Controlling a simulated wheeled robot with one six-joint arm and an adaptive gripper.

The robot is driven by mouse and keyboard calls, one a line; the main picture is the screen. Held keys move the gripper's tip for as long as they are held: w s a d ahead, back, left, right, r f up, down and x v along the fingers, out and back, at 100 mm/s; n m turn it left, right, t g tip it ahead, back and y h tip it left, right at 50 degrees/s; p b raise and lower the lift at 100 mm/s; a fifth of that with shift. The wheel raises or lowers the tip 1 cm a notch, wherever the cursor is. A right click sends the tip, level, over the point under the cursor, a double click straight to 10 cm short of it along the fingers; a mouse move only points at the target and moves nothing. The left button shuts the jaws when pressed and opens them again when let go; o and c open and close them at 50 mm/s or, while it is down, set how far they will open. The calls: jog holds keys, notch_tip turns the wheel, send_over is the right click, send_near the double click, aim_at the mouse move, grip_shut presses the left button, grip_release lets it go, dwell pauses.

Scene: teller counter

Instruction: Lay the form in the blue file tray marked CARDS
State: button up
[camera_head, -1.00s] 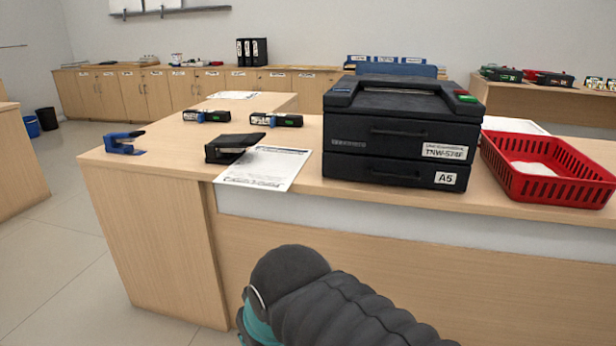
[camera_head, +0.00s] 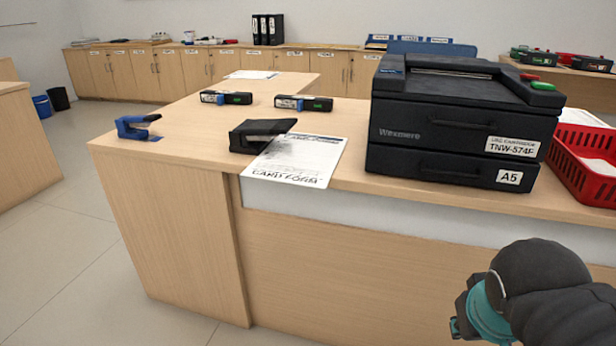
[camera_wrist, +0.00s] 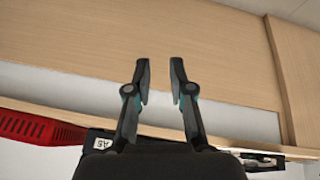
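The form (camera_head: 297,162) is a white printed sheet headed in large letters. It lies on the counter and overhangs its front edge a little. A black stapler (camera_head: 261,134) stands at its left edge and seems to rest on its corner. The blue file tray marked CARDS cannot be made out; small labelled blue trays (camera_head: 408,42) stand far back, their lettering too small to read. In the wrist view my gripper (camera_wrist: 160,78) is empty, its two fingers apart, facing the counter's wooden front.
A black printer (camera_head: 455,125) labelled A5 stands right of the form. A red basket (camera_head: 585,165) is at the right edge. A blue stapler (camera_head: 137,127) and two black-and-blue devices (camera_head: 303,103) are on the counter. Open floor lies to the left.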

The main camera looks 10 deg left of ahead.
jog(key=w+a+n+t+h+b, duration=0.1)
jog(key=w+a+n+h+b, duration=0.25)
jog(key=w, duration=0.65)
jog(key=n+t+y+b, duration=0.2)
jog(key=n+t+b, duration=0.6)
jog(key=n+t, duration=0.35)
send_near(281, 176)
jog(key=w+p, duration=0.1)
jog(key=w, duration=0.1)
jog(key=w+d+p, duration=0.1)
jog(key=w, duration=0.2)
jog(key=w+p, duration=0.1)
jog(key=w, duration=0.2)
jog(key=shift+d+f, duration=0.2)
jog(key=shift+f, duration=0.1)
jog(key=shift+w+d+r, duration=0.1)
jog(key=shift+w, duration=0.9)
jog(key=shift+c, duration=0.4)
grip_shut()
jog(key=shift+r, duration=0.1)
